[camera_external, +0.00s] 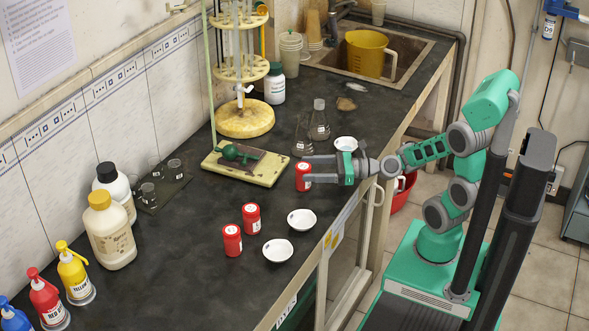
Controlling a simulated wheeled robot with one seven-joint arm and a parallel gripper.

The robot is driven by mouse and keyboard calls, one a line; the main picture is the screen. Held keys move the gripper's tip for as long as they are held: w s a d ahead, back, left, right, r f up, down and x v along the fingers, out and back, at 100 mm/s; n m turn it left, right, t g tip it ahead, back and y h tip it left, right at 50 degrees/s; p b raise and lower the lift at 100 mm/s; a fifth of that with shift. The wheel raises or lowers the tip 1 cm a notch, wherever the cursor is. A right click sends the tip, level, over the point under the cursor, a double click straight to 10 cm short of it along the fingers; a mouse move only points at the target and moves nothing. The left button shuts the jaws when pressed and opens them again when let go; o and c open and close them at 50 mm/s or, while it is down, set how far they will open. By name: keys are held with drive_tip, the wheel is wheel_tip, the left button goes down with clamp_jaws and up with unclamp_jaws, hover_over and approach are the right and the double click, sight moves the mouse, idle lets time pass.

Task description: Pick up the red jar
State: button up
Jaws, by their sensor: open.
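Three red jars stand upright on the dark bench. One red jar (303,183) is at the fingers of my gripper (308,169), near the bench's front edge. The fingers reach left from the wrist, and the jar appears to be between or just beside their tips; the view does not show which. The gripper is open. Two more red jars, one (251,218) and another (232,240), stand close together nearer the camera, away from the gripper.
White dishes (302,219) (277,250) lie beside the two nearer jars, and another dish (346,144) is behind the gripper. Glass flasks (319,122) and a burette stand base (246,170) are close to the fingers. Bottles (110,235) line the wall side.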

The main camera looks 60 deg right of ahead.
drive_tip(key=x, duration=0.2)
drive_tip(key=shift+w+a, duration=0.1)
drive_tip(key=shift+w, duration=0.2)
drive_tip(key=shift+c, duration=0.2)
clamp_jaws()
idle(0.3)
